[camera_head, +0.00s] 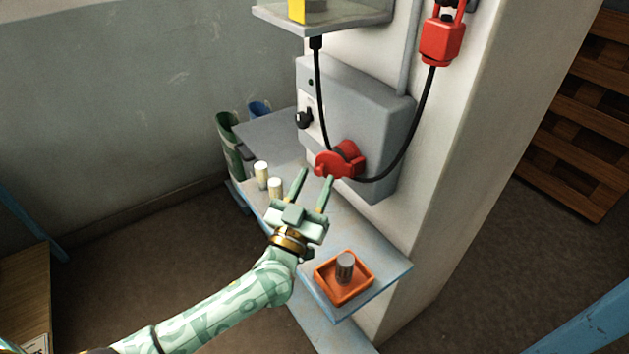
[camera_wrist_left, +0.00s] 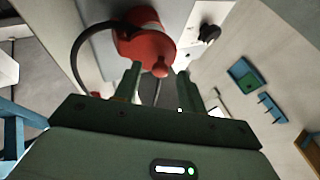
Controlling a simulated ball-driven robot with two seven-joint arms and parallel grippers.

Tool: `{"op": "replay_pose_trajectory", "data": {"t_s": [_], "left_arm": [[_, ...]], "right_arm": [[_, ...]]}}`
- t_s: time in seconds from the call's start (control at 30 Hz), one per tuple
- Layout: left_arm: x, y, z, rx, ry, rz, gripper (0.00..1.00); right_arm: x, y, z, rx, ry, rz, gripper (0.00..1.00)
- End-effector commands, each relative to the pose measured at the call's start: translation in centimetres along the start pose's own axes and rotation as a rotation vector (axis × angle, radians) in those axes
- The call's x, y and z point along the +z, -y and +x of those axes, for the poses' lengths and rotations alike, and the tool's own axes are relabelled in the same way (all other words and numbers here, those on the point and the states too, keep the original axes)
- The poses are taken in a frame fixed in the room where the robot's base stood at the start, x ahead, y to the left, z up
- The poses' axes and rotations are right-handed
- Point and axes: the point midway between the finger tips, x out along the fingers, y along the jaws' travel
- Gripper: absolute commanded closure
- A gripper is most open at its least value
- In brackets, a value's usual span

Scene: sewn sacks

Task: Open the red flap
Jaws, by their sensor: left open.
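The red flap (camera_head: 333,164) is on the front of a grey wall box (camera_head: 365,105), low on its face, with a round red part behind it and a black cable at it. It looks closed. In the left wrist view the red flap (camera_wrist_left: 150,47) has a small rounded knob at its lower edge. My left gripper (camera_head: 317,178) is open and empty, its fingers pointing at the flap. In the left wrist view the knob shows between the fingertips (camera_wrist_left: 158,74); I cannot tell whether they touch it. My right gripper is out of view.
A grey shelf (camera_head: 385,262) below the box holds an orange tray (camera_head: 322,279) with a grey cylinder (camera_head: 345,267), and two pale cylinders (camera_head: 262,174). A red block (camera_head: 441,40) hangs at upper right, near a black cable. A black knob (camera_head: 304,120) sits on the box's left.

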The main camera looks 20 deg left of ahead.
Motion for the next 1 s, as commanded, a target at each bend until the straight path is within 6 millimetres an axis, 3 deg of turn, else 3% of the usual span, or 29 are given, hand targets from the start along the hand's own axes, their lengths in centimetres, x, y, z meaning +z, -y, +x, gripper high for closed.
{"op": "replay_pose_trajectory", "data": {"t_s": [0.37, 0.5, 0.53, 0.77, 1.0], "left_arm": [[0.0, 0.0, 0.7, 0.0, 0.0, 0.001, 0.59], [0.0, 0.0, 0.7, 0.0, 0.0, 0.0, 0.98], [0.0, 0.0, 0.7, 0.0, 0.0, 0.0, 1.0], [-0.1, -0.1, 0.7, -0.01, 0.0, 0.003, 1.0], [-0.5, -0.2, 0.4, -0.09, 0.002, 0.033, 1.0]], "right_arm": [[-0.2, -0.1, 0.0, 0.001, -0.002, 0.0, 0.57], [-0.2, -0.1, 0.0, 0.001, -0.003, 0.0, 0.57], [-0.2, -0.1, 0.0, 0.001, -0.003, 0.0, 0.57], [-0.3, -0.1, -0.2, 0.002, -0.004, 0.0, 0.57], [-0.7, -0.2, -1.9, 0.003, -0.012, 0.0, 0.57]]}}
